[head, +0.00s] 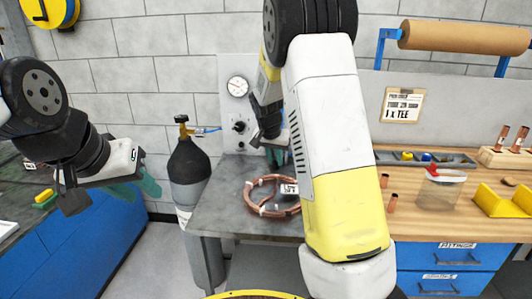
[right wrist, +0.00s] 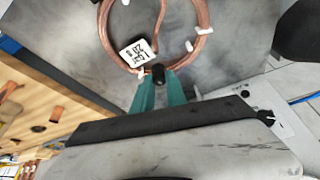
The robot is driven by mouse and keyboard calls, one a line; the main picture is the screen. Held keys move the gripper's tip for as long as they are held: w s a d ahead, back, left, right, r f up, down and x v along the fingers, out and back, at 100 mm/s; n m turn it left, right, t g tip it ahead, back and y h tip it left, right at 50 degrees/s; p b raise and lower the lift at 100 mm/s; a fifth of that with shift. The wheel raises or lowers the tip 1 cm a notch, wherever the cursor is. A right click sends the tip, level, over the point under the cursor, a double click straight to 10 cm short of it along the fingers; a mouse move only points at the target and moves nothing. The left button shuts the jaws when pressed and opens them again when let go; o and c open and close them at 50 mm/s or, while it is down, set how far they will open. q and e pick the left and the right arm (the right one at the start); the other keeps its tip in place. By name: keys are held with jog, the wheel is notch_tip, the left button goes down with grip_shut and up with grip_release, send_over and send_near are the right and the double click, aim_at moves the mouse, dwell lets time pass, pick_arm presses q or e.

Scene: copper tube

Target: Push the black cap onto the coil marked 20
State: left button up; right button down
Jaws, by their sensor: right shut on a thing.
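The copper coil (head: 250,198) lies on the grey bench top, with white ties and a white tag (head: 289,189). In the right wrist view the coil (right wrist: 202,45) shows at the top, and its tag (right wrist: 137,52) reads 20. My right gripper (right wrist: 158,80) is shut on the black cap (right wrist: 158,70), right beside the tag and the coil's near edge. I cannot tell whether the cap sits on the tube end. In the head view the right gripper (head: 277,156) is above the coil's back side, partly behind my arm. My left gripper (head: 138,188) is open and empty, away at the left.
A grey gas cylinder (head: 188,175) stands left of the bench. A gauge panel (head: 238,110) is behind the coil. The grey surface around the coil is clear.

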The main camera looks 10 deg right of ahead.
aim_at(275, 165)
jog(key=shift+f, duration=1.75)
jog(key=shift+f, duration=1.85)
jog(key=c, duration=1.3)
grip_release()
jog(key=shift+o, duration=0.2)
jog(key=v, duration=0.8)
jog(key=shift+d, duration=0.1)
